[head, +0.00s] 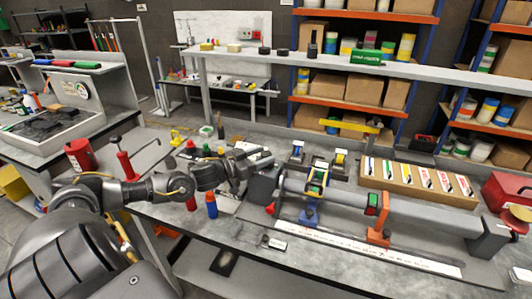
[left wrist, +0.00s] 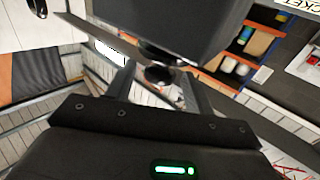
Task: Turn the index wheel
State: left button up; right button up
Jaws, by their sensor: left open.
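My left gripper (head: 256,160) is at the left end of the long grey fixture on the bench, close to its dark end block (head: 263,187). In the left wrist view its two fingers (left wrist: 158,82) are apart, with a small dark round knob (left wrist: 158,75) showing between or just beyond them. A dark block (left wrist: 190,25) and a thin flat plate edge (left wrist: 105,37) lie just beyond the fingers. I cannot tell for certain which part is the index wheel; the gripper and arm partly hide that end. Contact cannot be told. My right gripper is out of view.
The fixture's grey bar (head: 430,212) runs right along the bench, with a blue clamp (head: 308,213) and an orange clamp (head: 378,232). Red and blue bottles (head: 211,206) stand left of the end block. A cardboard tray (head: 420,182) lies behind.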

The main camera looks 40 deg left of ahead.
pick_arm(q)
jog(key=shift+x, duration=0.95)
jog(key=shift+c, duration=0.3)
